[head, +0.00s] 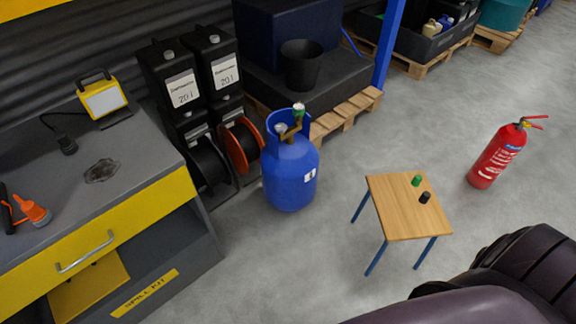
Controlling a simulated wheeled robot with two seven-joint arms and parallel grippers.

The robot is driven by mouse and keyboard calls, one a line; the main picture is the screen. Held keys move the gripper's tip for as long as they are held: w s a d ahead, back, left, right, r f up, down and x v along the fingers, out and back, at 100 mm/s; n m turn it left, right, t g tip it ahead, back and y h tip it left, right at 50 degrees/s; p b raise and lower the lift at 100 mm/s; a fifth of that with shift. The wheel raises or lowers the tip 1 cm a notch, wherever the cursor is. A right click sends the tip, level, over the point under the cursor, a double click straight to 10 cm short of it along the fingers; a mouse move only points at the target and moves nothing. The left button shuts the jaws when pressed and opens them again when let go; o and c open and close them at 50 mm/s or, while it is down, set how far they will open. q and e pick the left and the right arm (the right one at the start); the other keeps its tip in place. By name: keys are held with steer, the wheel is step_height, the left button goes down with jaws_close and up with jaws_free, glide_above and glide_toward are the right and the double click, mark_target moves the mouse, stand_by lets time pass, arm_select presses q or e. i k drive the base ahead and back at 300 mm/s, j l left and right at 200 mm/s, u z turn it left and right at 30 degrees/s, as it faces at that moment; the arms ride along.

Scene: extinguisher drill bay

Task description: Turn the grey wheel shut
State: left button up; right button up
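A blue gas cylinder (290,176) stands upright on the floor in the middle of the head view, with an open blue collar around its top. A brass valve (291,131) rises inside the collar. A small pale grey round part (281,129) sits at the left of the valve, and I cannot tell whether it is a wheel or a gauge. A green-and-pale knob (299,109) is at the valve's upper end. How far any wheel is turned cannot be seen. Neither of my grippers shows in this view.
A small wooden table (401,210) with a green (417,180) and a black (425,197) small object stands right of the cylinder. A red extinguisher (497,157) is farther right. A grey workbench (125,165), an orange-rimmed reel (243,146) and a pallet (345,115) are near the cylinder.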

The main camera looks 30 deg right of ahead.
mark_target(279, 127)
steer(key=i+l+u, duration=0.25)
steer(key=i+l, duration=0.5)
